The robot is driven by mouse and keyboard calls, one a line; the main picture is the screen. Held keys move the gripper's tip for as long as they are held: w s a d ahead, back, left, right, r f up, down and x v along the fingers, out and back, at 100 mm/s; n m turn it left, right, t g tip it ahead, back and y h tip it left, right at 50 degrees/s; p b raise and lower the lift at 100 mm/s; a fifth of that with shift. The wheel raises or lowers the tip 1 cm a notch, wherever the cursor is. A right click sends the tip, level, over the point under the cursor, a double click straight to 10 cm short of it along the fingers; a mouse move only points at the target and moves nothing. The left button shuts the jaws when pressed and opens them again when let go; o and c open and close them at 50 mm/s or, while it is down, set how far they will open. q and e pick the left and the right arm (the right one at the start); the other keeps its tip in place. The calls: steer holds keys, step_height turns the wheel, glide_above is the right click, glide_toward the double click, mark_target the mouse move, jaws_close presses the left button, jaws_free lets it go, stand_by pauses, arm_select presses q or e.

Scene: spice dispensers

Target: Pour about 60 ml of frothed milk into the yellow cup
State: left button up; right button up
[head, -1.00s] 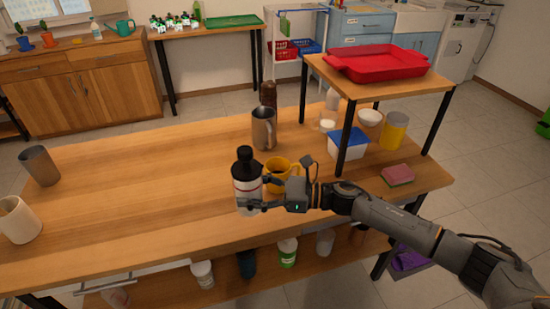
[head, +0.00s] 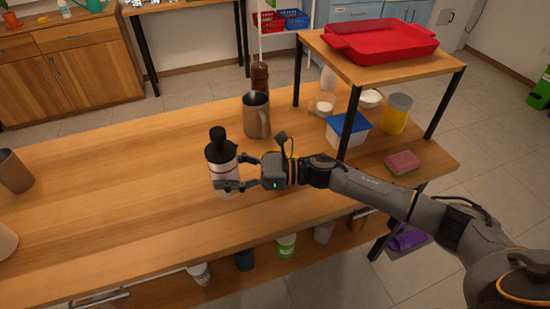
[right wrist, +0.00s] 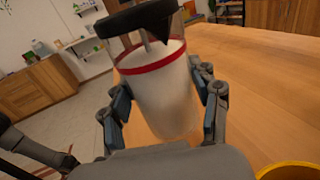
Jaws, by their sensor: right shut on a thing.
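My right gripper (head: 239,172) is shut on a clear bottle (head: 221,176) with white contents, a red band and a black top. In the right wrist view the bottle (right wrist: 160,98) stands between the two fingers, close to upright. I cannot tell whether its base touches the table. The yellow cup is mostly hidden behind my right gripper in the head view. Its rim (right wrist: 290,172) shows at the bottom right of the right wrist view, beside the gripper. My left gripper is not in view.
A metal pitcher (head: 256,117) and a brown bottle (head: 260,77) stand behind the gripper. A raised shelf with a red tray (head: 382,43) is at right, with a blue-lidded box (head: 347,132) and a sponge (head: 402,163) nearby. The table's left middle (head: 120,180) is clear.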

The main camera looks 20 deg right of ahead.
mark_target(233, 150)
steer(key=shift+w+d+r+y, duration=0.1)
steer(key=shift+d+r+y, duration=0.15)
steer(key=shift+r, duration=0.3)
step_height(233, 150, up, 2)
steer(key=shift+d+r+m+t+y, duration=0.15)
steer(key=shift+m+t+y, duration=0.25)
steer(key=shift+m+y, duration=0.2)
steer(key=shift+w+d+r+m+t+y, duration=0.15)
steer(key=shift+d+r+m+t+y, duration=0.3)
steer(key=shift+r+m, duration=0.15)
steer(key=shift+d+r+m+t+y, duration=0.25)
steer(key=shift+r+m+y, duration=0.2)
steer(key=shift+r, duration=0.2)
steer(key=m+t, duration=0.1)
steer(key=d+r+m+t+y, duration=0.1)
steer(key=m+t, duration=0.1)
steer(key=r+m+t, duration=0.1)
steer(key=m+t, duration=0.1)
steer(key=shift+w+d+r+y, duration=0.25)
steer(key=shift+y, duration=0.1)
steer(key=shift+f+m+t, duration=0.2)
steer(key=shift+m+t, duration=0.5)
steer(key=shift+m, duration=0.35)
